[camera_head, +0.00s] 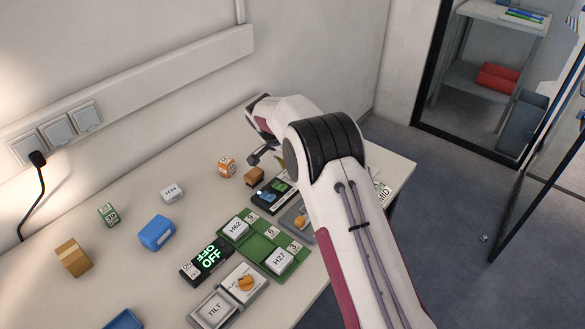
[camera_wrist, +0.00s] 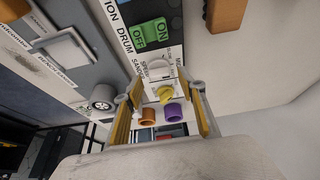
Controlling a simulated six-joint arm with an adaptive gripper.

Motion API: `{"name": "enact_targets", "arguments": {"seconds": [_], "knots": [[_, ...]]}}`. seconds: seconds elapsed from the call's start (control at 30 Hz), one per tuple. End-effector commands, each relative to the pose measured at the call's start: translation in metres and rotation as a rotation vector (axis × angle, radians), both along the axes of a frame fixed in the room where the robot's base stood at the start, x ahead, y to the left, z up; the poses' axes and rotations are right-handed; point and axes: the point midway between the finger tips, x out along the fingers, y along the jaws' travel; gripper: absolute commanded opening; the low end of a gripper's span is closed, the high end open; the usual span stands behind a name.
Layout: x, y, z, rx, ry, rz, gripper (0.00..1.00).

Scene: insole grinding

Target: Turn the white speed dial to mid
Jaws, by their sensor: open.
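In the wrist view, a white rounded dial (camera_wrist: 158,69) sits on a pale plate with "SPEED" lettering beside it, close to the "DRUM SANDER" label. Its exact setting is too small to read. My gripper (camera_wrist: 161,92) is open, with its two yellow-padded fingers apart on either side of the view below the dial. Nothing is held between them. I cannot tell whether a finger touches the dial. In the head view, my gripper is mostly hidden by my wrist, and only a dark finger part (camera_head: 264,153) shows. I cannot make out the dial there.
A green OFF/ON switch (camera_wrist: 150,34) is near the dial. Yellow, orange (camera_wrist: 147,115) and purple (camera_wrist: 174,112) pieces show between the fingers. A green tray (camera_head: 262,248) with white blocks and a "MID" card (camera_head: 383,194) are on the table. Blue, brown and orange blocks stand left.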

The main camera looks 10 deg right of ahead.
Motion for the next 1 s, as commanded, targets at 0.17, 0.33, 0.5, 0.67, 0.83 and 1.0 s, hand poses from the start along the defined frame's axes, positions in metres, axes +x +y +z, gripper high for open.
{"name": "enact_targets", "arguments": {"seconds": [0.17, 0.33, 0.5, 0.67, 0.83, 1.0], "knots": [[-0.005, 0.006, 0.019, 0.001, -0.001, 0.000, 0.40], [-0.014, 0.015, 0.039, -0.001, 0.001, 0.002, 0.40], [-0.030, 0.030, 0.038, -0.001, 0.001, 0.004, 0.40], [-0.047, 0.047, 0.037, -0.001, 0.001, 0.004, 0.40], [-0.065, 0.065, 0.037, -0.001, 0.001, 0.003, 0.40], [-0.081, 0.081, 0.037, -0.001, 0.001, 0.003, 0.40]]}}
